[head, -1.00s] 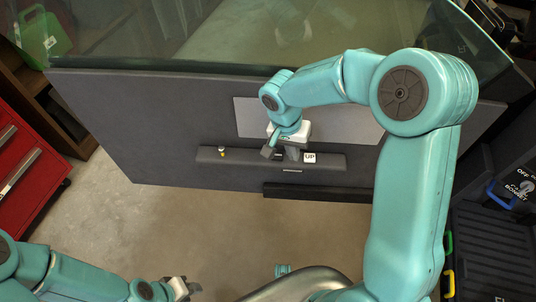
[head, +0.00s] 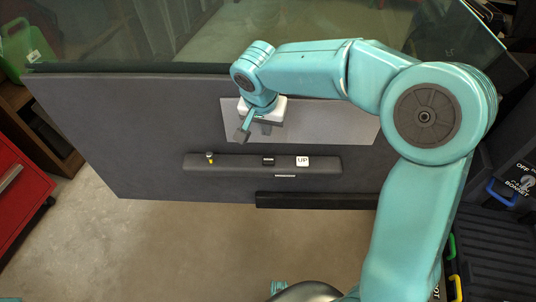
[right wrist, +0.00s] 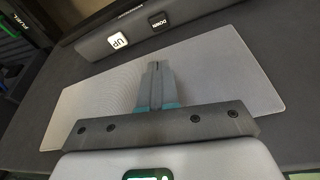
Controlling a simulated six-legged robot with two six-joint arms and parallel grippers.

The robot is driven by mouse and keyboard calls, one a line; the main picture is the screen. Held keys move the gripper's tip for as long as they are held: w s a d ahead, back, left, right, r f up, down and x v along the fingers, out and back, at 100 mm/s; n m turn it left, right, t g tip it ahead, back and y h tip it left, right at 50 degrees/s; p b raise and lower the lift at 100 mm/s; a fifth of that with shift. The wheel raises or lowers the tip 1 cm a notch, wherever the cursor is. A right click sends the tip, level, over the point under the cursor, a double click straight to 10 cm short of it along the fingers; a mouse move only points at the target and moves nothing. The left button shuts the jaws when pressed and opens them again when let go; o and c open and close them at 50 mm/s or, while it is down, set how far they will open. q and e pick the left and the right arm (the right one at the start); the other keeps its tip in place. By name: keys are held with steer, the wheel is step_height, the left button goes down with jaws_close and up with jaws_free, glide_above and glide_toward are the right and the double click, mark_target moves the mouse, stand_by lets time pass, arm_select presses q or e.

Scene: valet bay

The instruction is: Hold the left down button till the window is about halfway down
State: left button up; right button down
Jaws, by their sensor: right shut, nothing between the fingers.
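The black DOWN button (head: 268,160) sits on the dark armrest strip (head: 230,163) of a grey door panel, left of the white UP button (head: 302,161). In the right wrist view, the DOWN button (right wrist: 157,21) and UP button (right wrist: 118,42) show clear of the fingers. My right gripper (head: 243,135) is shut and empty, above and left of the DOWN button in the head view, touching neither button. The window glass (head: 300,40) stands above the panel's top edge; I cannot tell how far down it is. My left gripper is out of view.
A light grey plate (head: 340,120) lies on the panel behind my gripper. A red cabinet (head: 20,195) is at left, dark cases (head: 500,240) at right. The floor (head: 150,245) in front is clear.

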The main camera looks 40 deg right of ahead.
mark_target(270, 158)
steer(key=b+x, duration=0.1)
steer(key=x, duration=0.7)
steer(key=b+x, duration=0.1)
steer(key=x, duration=0.4)
steer(key=shift+s+a+f+b, duration=0.1)
steer(key=shift+s+a+b, duration=0.2)
steer(key=shift+a+b, duration=0.1)
steer(key=shift+f, duration=0.55)
